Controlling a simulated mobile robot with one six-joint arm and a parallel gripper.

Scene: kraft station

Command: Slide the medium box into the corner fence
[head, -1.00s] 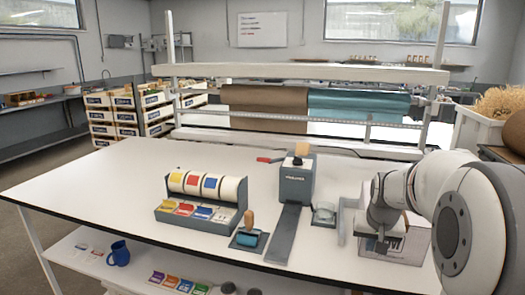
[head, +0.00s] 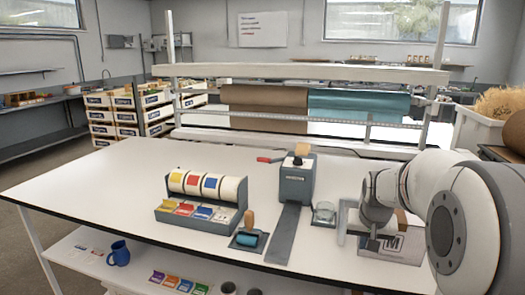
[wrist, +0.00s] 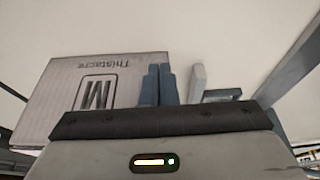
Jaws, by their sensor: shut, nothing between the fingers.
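The medium box (head: 405,245) is a pale carton with a dark M mark, at the right front of the table, partly hidden by my arm. In the wrist view the box (wrist: 75,75) fills the left, with its lettering upside down. My gripper (head: 373,245) is shut and empty. In the wrist view its two fingers (wrist: 160,84) stand together and overlap the box's right edge; I cannot tell whether they touch it. The corner fence (head: 343,222) is a pale upright strip left of the box. It also shows right of the fingers in the wrist view (wrist: 198,84).
The table's front edge runs close below the box. The back left of the table (head: 130,165) is clear.

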